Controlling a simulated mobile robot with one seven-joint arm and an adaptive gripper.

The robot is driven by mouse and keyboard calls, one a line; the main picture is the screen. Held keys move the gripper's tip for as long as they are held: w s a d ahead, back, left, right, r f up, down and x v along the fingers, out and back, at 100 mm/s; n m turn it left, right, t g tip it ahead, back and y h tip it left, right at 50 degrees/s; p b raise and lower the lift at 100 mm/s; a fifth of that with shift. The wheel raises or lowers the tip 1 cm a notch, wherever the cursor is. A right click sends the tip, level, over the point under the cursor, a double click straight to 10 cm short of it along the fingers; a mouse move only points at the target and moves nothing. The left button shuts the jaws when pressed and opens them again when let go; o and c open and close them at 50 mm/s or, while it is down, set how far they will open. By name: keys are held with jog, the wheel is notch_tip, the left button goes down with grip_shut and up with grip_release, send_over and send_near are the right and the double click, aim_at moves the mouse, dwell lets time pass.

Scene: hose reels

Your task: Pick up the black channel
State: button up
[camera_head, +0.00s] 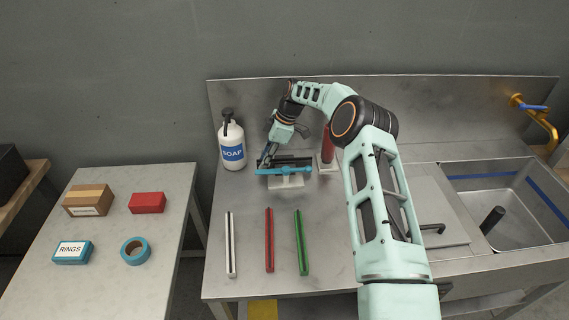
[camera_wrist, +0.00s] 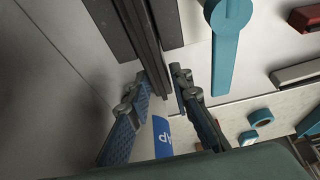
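The black channel (camera_head: 291,160) lies at the back of the bench, on a small fixture (camera_head: 286,182) with a teal bar (camera_head: 285,171) along its front. My gripper (camera_head: 267,149) is low at the channel's left end. In the wrist view the dark channel (camera_wrist: 146,40) runs down from the top towards the space between my fingers (camera_wrist: 165,82). The fingers stand apart, one on each side of its end, with a gap showing by the right fingertip. Contact is not clear. A teal lever (camera_wrist: 230,45) is right of the channel there.
A soap bottle (camera_head: 232,144) stands close left of my gripper. A red upright cylinder (camera_head: 327,146) stands behind right. White (camera_head: 231,245), red (camera_head: 269,240) and green (camera_head: 301,243) channels lie in front. A sink (camera_head: 500,205) is right; a side table (camera_head: 110,285) with boxes and tape is left.

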grip_shut()
jog(key=shift+r, duration=0.15)
jog(key=shift+r, duration=0.25)
notch_tip(320, 180, up, 2)
jog(key=shift+r+b, duration=0.1)
jog(key=shift+b, duration=0.25)
jog(key=s+d+r, duration=0.3)
jog(key=s+r, duration=0.3)
jog(key=r, duration=0.2)
jog(key=s+d+r+p, duration=0.1)
jog(key=s+d+r, duration=0.2)
jog(key=s+r, duration=0.3)
jog(key=shift+s+r, duration=0.4)
jog(key=shift+r, duration=1.1)
